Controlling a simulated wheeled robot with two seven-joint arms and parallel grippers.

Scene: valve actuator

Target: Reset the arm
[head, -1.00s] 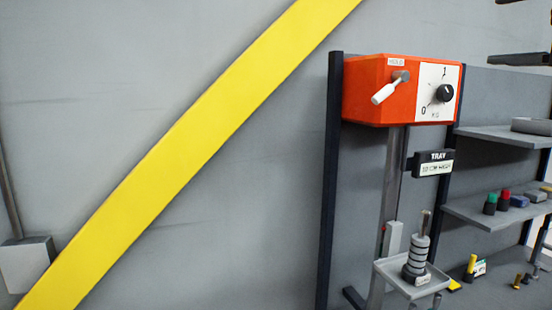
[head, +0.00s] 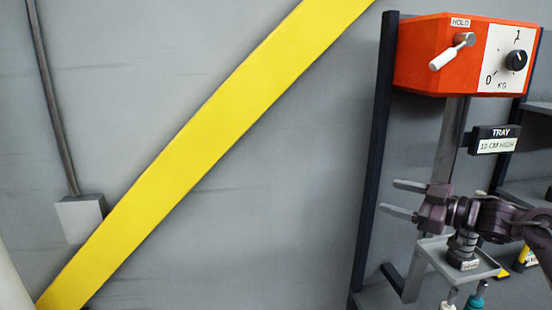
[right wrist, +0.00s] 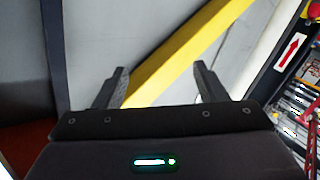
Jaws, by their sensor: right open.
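An orange box (head: 420,52) hangs high at the right in the head view. A lever with a white handle (head: 446,58) on its front sits under a HOLD label and points down-left. A white dial face (head: 502,82) beside it has a black knob and the marks 0, 1 and KG. Below, a small grey tray (head: 436,254) carries a dark stack of weights (head: 463,246), partly covered by my arm. My right gripper (head: 402,199) is open and empty, left of the tray's post and below the box. It also shows open in the right wrist view (right wrist: 160,86). My left gripper is out of view.
A sign (head: 494,140) reading TRAY, 10 CM HIGH is beside the post. A dark upright (head: 374,150) stands left of it. Shelves (head: 530,192) are at the right. The grey wall with a yellow diagonal stripe (head: 220,140) fills the left, with clear room in front.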

